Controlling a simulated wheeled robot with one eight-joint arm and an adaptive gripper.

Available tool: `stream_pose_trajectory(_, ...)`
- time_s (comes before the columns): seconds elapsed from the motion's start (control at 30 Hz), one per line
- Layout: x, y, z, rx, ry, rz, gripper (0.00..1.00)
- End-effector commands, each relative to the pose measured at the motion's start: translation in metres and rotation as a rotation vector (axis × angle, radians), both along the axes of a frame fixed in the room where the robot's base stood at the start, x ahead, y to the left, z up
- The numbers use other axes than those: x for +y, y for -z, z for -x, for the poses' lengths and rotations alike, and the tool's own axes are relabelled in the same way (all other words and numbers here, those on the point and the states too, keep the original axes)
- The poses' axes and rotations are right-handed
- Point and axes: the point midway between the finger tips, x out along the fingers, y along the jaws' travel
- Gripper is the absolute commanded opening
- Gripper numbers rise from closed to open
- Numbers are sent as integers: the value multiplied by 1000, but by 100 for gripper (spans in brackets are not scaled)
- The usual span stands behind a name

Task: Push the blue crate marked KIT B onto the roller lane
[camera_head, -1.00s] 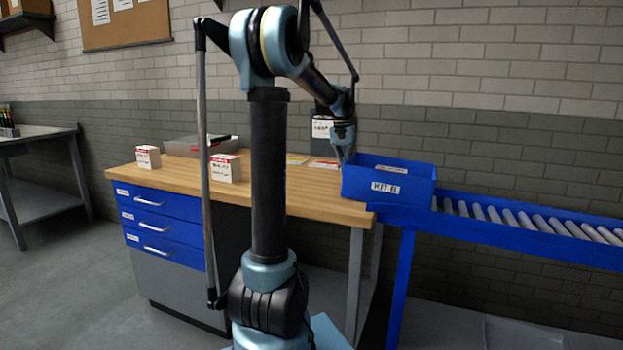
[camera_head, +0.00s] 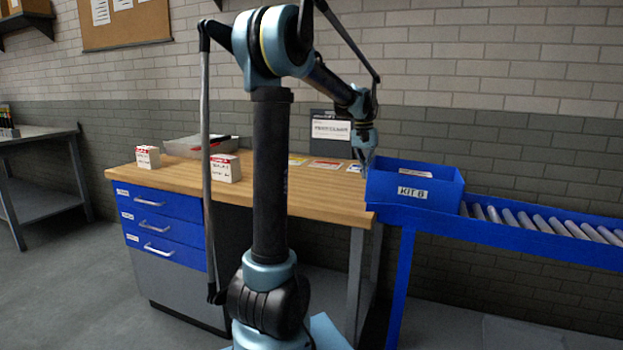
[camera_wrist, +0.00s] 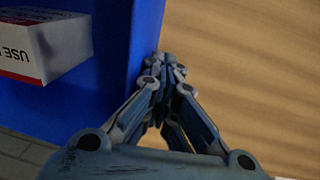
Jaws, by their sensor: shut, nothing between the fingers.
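The blue crate marked KIT B (camera_head: 440,200) stands upright at the near end of the roller lane (camera_head: 535,220), its left end about level with the bench's right edge. Whether its left end still rests on the bench top is hard to tell. My gripper (camera_head: 364,165) is shut and empty at the crate's left end. In the wrist view the closed fingertips (camera_wrist: 165,62) are close against the blue crate wall (camera_wrist: 146,35), apparently touching it. A white and red carton (camera_wrist: 40,45) sits inside the crate.
The wooden bench top (camera_head: 310,200) holds two small white and red cartons (camera_head: 225,168), a grey tray (camera_head: 195,147) and flat cards (camera_head: 325,164). A dark board with a white label (camera_head: 331,129) stands at the back. The lane right of the crate is clear.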

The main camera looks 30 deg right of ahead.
Motion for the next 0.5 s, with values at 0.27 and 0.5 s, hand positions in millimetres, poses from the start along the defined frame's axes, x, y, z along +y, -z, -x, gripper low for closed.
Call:
stream_pose_trajectory(0.27,-15,1,18,0,1,0,0)
stream_pose_trajectory(0.5,-27,2,32,0,1,0,0)
